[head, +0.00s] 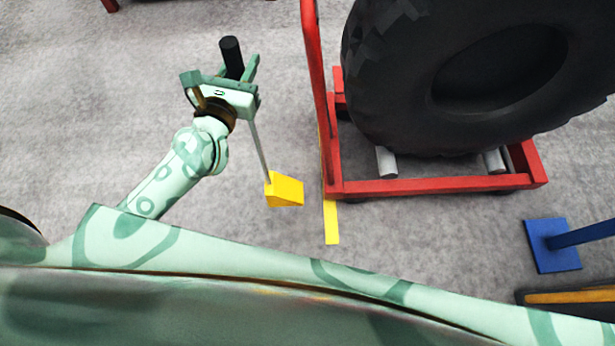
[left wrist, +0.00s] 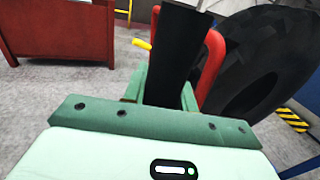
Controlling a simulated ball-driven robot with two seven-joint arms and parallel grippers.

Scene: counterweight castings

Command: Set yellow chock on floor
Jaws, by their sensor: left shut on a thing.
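The yellow chock (head: 285,190) is a wedge at the lower end of a thin grey rod, left of the red cart. My left gripper (head: 236,72) is shut on the black handle of the chock, above and to the left of the wedge. The black handle (left wrist: 174,50) also stands between the fingers of my left gripper (left wrist: 165,85) in the left wrist view. The wedge looks close to the floor (head: 110,110); I cannot tell whether it touches. My right gripper is not in view.
A red cart (head: 430,186) carries a large black tyre (head: 400,110). Yellow tape (head: 331,222) lies on the floor between chock and cart. A red cabinet (left wrist: 60,35) stands behind. Floor at left is clear.

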